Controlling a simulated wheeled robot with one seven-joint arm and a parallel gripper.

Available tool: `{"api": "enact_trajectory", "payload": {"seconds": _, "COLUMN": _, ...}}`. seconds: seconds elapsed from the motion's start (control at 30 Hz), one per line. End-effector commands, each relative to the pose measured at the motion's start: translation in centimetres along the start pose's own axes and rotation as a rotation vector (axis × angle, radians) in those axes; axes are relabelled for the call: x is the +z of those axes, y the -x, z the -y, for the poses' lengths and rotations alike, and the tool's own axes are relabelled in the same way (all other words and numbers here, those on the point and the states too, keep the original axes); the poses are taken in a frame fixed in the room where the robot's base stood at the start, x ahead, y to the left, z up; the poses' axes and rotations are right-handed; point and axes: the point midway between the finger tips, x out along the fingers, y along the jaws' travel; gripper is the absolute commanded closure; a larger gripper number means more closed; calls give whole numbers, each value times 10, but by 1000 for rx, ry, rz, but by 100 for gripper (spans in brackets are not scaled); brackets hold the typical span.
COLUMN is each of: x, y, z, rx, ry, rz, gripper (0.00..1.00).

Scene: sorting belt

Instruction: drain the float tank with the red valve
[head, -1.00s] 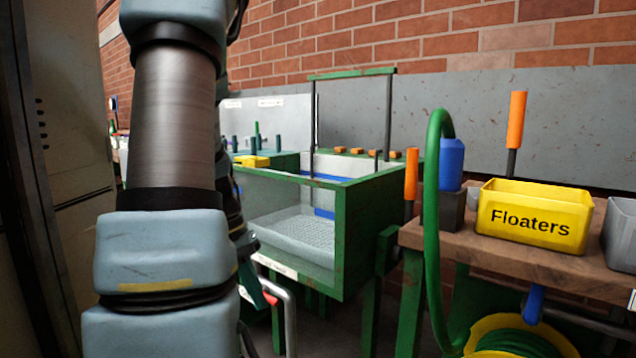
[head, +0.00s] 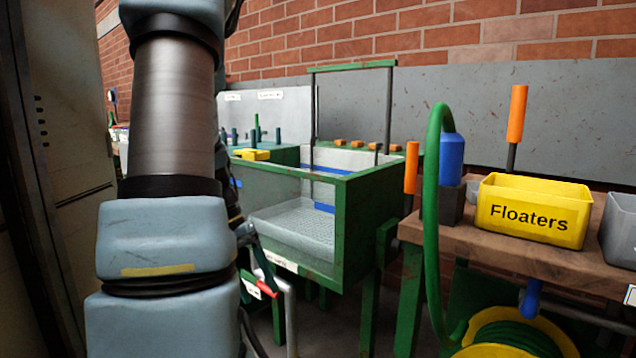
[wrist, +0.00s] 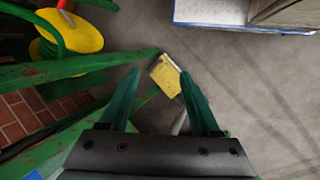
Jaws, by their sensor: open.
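The float tank (head: 342,235) has a green frame and clear front, with a perforated white tray inside. I cannot tell the water level. The red valve handle (head: 267,289) shows small below the tank's front edge, beside a grey pipe (head: 290,318). My gripper shows partly in the head view, one dark green finger close to the red handle; touching or apart is unclear. In the wrist view my gripper (wrist: 160,88) is open, its fingers spread with nothing held. A yellow plate (wrist: 166,76) and a grey pipe end (wrist: 179,122) show beyond and between the fingers. The red handle is not clear there.
A wooden bench (head: 540,262) at right carries the yellow Floaters bin (head: 530,208), a grey bin (head: 620,232) and a blue nozzle (head: 452,160) with green hose. A yellow hose reel (head: 505,338) sits below. Green frame bars (wrist: 70,68) run close left of my gripper.

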Motion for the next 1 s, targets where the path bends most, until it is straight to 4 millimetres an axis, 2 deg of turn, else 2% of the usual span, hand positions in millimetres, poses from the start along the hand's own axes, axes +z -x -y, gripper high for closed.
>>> {"api": "enact_trajectory", "payload": {"seconds": 0.1, "x": 0, "y": 0, "z": 0, "rx": 0, "ry": 0, "rz": 0, "gripper": 25}}
{"api": "enact_trajectory", "payload": {"seconds": 0.43, "x": 0, "y": 5, "z": -1, "rx": 0, "ry": 0, "rz": 0, "gripper": 25}}
{"api": "enact_trajectory", "payload": {"seconds": 1.0, "x": 1, "y": 59, "z": -2, "rx": 0, "ry": 2, "rz": 0, "gripper": 25}}
